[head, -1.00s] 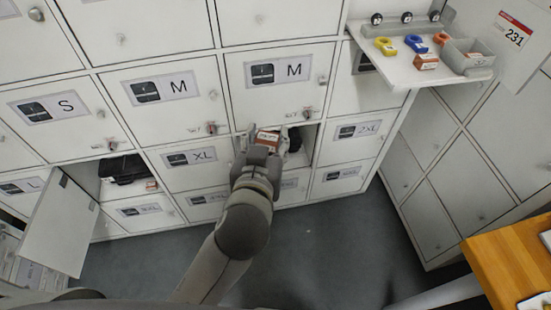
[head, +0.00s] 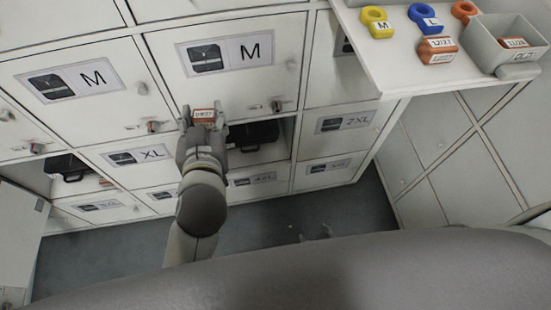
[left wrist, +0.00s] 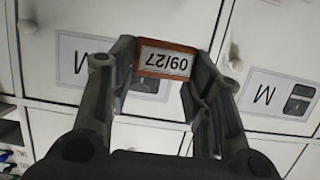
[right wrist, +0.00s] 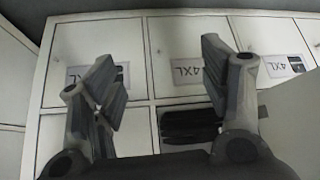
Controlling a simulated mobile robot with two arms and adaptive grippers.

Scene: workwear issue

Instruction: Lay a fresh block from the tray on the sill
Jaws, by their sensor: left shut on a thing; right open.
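My left gripper (head: 205,115) is shut on an orange-brown block (head: 204,113) with a white label. Whether the block touches the compartment's sill I cannot tell. A block labelled 12/27 (head: 437,50) lies on the white shelf tray (head: 400,75). My right gripper (right wrist: 160,85) is open and empty, facing 4XL doors.
A grey bin (head: 493,50) on the shelf holds another orange block (head: 514,43). Another open compartment at left holds a black case (head: 70,168) and an orange block (head: 104,183). My grey arm covers the bottom.

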